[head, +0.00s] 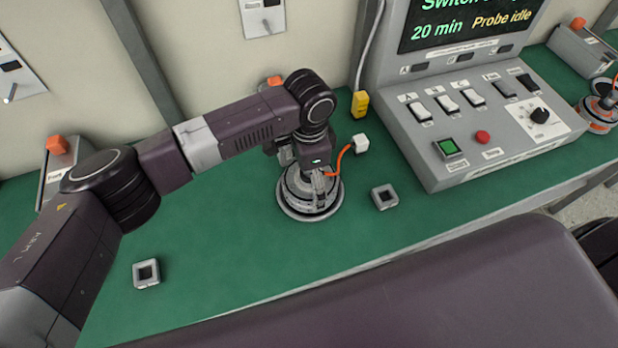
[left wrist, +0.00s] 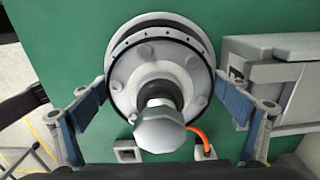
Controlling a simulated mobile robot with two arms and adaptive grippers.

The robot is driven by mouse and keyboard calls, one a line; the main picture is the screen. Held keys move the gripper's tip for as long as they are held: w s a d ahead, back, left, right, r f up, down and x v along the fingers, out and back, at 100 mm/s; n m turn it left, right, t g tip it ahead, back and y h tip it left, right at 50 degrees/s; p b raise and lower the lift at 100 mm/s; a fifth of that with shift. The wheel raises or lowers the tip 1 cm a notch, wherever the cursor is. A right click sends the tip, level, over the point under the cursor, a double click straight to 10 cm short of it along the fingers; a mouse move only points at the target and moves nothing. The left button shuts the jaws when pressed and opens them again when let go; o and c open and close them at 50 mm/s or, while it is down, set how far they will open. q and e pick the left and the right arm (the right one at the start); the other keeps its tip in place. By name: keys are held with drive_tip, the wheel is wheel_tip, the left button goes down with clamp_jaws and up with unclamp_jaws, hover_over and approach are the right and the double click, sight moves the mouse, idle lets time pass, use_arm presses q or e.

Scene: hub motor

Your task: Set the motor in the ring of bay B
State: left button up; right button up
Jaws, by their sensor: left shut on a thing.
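The motor (head: 296,196) is a round grey hub with an upright shaft, standing low over the green bench top. An orange cable (head: 341,158) runs from it to a white plug (head: 361,143). My left gripper (head: 313,178) points down over the motor and is shut on it. In the left wrist view, the fingers of the left gripper (left wrist: 160,90) flank the motor (left wrist: 151,70), whose shaft end faces the camera. A wider grey disc (left wrist: 160,20) shows around the motor; I cannot tell whether this is a bay ring or whether the motor is seated. My right gripper is not in view.
A grey console (head: 470,115) with switches, a green button and a screen stands to the right. Square grey sockets lie right (head: 384,196) and left (head: 146,272) of the motor. Another motor (head: 603,110) is at the right edge. The green bench (head: 220,250) is clear in front.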

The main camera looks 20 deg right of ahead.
use_arm(q)
drive_tip(key=shift+d+f, duration=0.1)
drive_tip(key=shift+f, duration=0.35)
drive_tip(key=o, duration=1.8)
drive_tip(key=shift+f, duration=0.1)
wheel_tip(320, 180, up, 12)
drive_tip(key=shift+r, duration=0.15)
